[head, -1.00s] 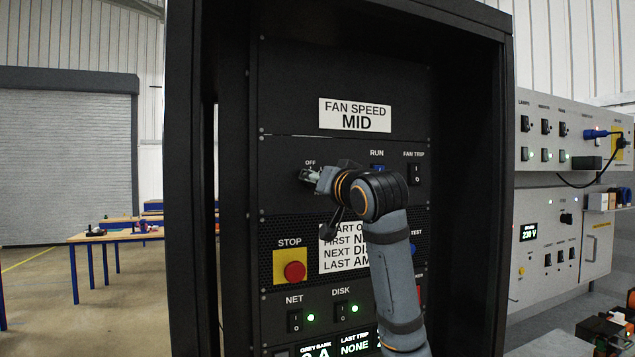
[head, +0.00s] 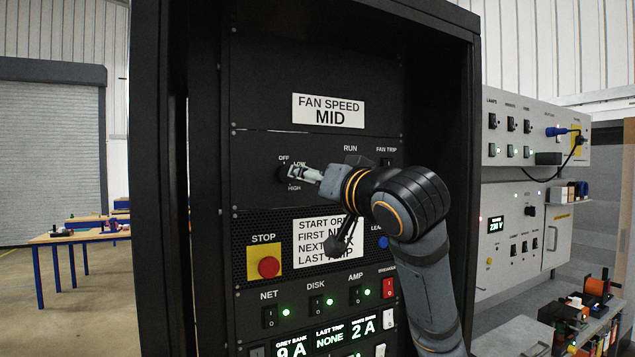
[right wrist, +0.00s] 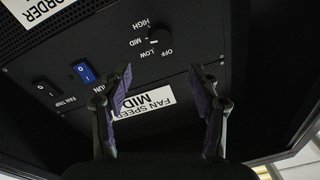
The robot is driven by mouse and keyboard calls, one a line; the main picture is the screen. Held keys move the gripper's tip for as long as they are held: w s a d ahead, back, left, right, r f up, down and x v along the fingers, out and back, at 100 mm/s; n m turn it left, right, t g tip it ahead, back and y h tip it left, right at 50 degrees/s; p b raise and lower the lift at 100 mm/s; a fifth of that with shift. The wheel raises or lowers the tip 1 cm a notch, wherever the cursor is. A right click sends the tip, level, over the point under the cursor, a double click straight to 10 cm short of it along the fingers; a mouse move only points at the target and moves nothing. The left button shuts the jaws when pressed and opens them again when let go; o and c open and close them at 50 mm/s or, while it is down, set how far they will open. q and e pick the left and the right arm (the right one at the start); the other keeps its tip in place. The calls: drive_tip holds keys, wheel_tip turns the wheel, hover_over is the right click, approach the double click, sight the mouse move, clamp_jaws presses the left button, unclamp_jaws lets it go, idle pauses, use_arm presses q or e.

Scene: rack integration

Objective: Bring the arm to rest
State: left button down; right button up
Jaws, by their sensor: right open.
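My right arm (head: 425,270) reaches in from the lower right in the head view. Its gripper (head: 292,174) is at the fan speed knob on the black rack. In the right wrist view the gripper (right wrist: 161,80) is open and empty, with its two fingers apart. The dark round knob (right wrist: 157,63) shows beyond and between the fingertips, with OFF, LOW, MID and HIGH around it. The sign (head: 328,111) above reads FAN SPEED MID. My left gripper is not in view.
The rack's side frame (head: 150,200) and right post (head: 470,150) stand forward of the panels. Below are a red STOP button (head: 268,267), an instruction label (head: 322,240) and lit NET, DISK and AMP switches. A grey panel (head: 535,135) and a cluttered bench stand at right.

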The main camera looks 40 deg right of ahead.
drive_tip(key=shift+s+a+f, duration=0.15)
drive_tip(key=shift+s+a, duration=0.05)
drive_tip(key=shift+s, duration=0.25)
